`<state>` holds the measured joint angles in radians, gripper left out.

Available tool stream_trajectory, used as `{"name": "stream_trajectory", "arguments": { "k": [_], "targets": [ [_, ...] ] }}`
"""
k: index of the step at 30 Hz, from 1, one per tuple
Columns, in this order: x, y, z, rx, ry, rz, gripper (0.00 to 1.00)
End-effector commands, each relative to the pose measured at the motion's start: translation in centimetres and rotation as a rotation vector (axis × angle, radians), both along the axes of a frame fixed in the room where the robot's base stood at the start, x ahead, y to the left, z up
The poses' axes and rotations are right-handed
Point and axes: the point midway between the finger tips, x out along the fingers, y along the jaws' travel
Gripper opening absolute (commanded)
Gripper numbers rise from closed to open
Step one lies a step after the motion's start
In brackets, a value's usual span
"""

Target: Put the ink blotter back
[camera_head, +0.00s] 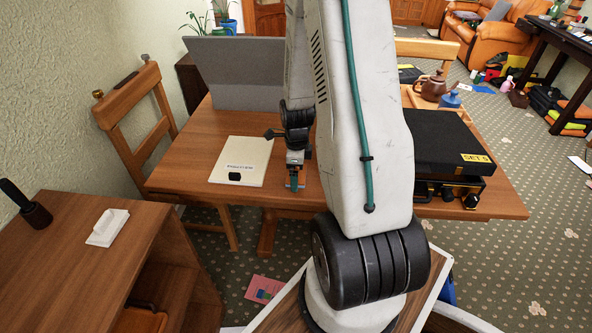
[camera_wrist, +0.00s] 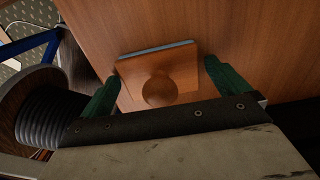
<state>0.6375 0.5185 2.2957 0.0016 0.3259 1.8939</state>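A small wooden block with a round knob, which looks like the ink blotter (camera_wrist: 185,68), lies on the brown wooden table (camera_wrist: 255,45) in the wrist view. A pale blue-grey edge shows along its far side. My gripper (camera_wrist: 164,86) is open, with one green finger on each side of the block and a gap to each. The knob lies between the fingers, towards the gripper's palm. In the head view my gripper (camera_head: 294,181) is low at the table's front edge, and the block is mostly hidden behind it.
A white board or folder (camera_head: 236,152) with a label and dark spot lies left of my gripper. A grey screen (camera_head: 238,72) stands behind. A black case marked SET 5 (camera_head: 440,138) is right. A side desk (camera_head: 60,270) holds a white object (camera_head: 107,228) and a dark-handled tool (camera_head: 28,207).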

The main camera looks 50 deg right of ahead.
Motion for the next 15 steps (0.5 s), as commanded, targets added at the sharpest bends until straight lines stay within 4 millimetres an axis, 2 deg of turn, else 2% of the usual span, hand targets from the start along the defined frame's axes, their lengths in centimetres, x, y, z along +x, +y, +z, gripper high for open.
{"name": "stream_trajectory", "arguments": {
  "k": [5,8,15],
  "targets": [
    [0.0,0.0,0.2,-0.001,-0.001,0.0,1.0],
    [0.1,0.0,1.0,-0.002,-0.003,0.0,1.0],
    [0.1,-0.1,5.6,-0.004,-0.005,0.0,1.0]
  ]
}}
